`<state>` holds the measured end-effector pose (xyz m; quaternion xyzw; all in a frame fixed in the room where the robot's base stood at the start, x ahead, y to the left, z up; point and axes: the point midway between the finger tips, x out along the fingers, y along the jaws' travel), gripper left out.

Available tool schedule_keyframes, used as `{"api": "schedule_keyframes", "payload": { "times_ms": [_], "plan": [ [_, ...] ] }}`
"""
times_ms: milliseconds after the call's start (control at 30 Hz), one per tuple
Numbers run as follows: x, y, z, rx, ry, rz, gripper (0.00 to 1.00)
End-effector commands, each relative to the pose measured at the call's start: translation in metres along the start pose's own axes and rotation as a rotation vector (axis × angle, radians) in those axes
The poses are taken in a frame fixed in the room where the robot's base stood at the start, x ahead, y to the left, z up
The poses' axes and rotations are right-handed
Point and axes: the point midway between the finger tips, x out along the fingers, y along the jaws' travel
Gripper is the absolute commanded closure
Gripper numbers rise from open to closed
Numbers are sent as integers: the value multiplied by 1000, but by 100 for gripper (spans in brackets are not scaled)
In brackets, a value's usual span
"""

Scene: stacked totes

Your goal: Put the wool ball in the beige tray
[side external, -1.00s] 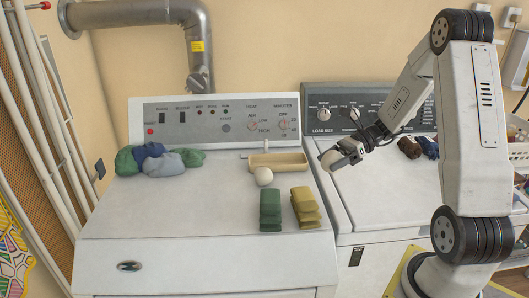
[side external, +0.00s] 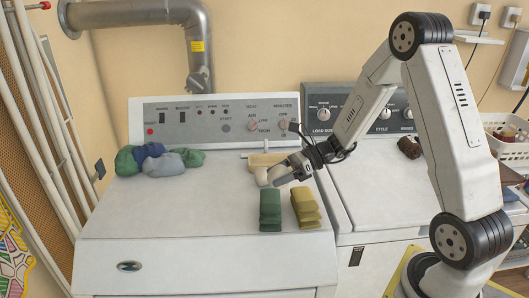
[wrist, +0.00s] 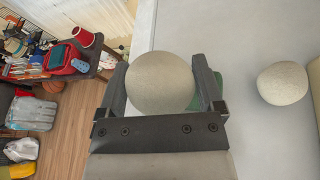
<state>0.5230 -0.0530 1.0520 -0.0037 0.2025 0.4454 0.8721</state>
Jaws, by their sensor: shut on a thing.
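My gripper (side external: 286,174) is shut on an off-white wool ball (wrist: 160,83), held between the two dark fingers in the wrist view. In the side view it is above the left machine's top, near the front right of the beige tray (side external: 258,159). The tray sits at the back by the control panel; its right part is hidden behind my gripper. Its edge shows at the far right of the wrist view (wrist: 315,88). A second off-white ball (side external: 261,177) rests on the machine top in front of the tray, also seen in the wrist view (wrist: 284,83).
Folded green cloths (side external: 270,210) and folded yellow cloths (side external: 305,207) stand in front of my gripper. A heap of green, blue and grey cloths (side external: 160,160) lies back left. The left machine's front middle is clear. A brown bundle (side external: 408,147) lies on the right machine.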

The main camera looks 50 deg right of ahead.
Motion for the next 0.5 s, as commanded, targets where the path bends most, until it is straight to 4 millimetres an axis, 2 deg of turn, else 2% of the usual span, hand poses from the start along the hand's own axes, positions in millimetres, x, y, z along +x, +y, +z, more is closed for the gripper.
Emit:
{"api": "schedule_keyframes", "payload": {
  "times_ms": [33,200,333,500],
  "plan": [
    [13,4,1,4,2,1,71],
    [42,10,2,20,10,-17,71],
    [53,12,2,28,13,-26,71],
    [58,14,2,32,16,-31,71]
  ]
}}
